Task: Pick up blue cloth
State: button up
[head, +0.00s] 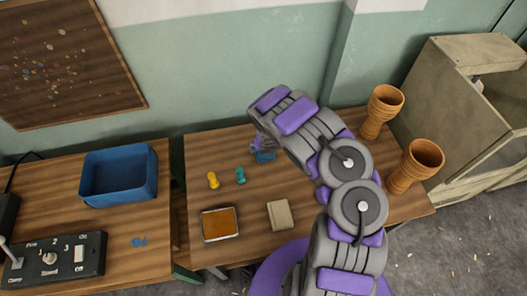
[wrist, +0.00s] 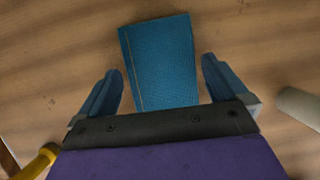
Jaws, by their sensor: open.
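The blue cloth (wrist: 160,60) lies flat on the wooden table in the wrist view, a folded rectangle with a stitched line near its left edge. My gripper (wrist: 162,82) is open above it, with one blue finger on each side of the cloth's near part. Nothing is between the fingers except the cloth below; the height gap cannot be told. The cloth's near end is hidden by my gripper. In the head view a small part of the cloth (head: 265,156) shows below my gripper (head: 262,146), near the table's back.
On the same table (head: 200,165) are a yellow peg (head: 212,181), a teal peg (head: 240,175), an orange-brown pad (head: 220,224) and a beige block (head: 279,215). Two goblet drums (head: 381,111) (head: 414,167) stand at right. A blue bin (head: 119,176) and control box (head: 52,256) sit on the left table.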

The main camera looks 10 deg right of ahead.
jog(key=shift+w+f, duration=0.2)
jog(key=shift+f, duration=0.4)
jog(key=shift+r, duration=0.1)
jog(key=shift+c, duration=0.5)
jog(key=c, duration=0.7)
jog(key=shift+r, duration=0.1)
notch_tip(320, 180, up, 10)
jog(key=p, duration=0.4)
jog(key=o, duration=0.4)
jog(key=shift+c, duration=1.4)
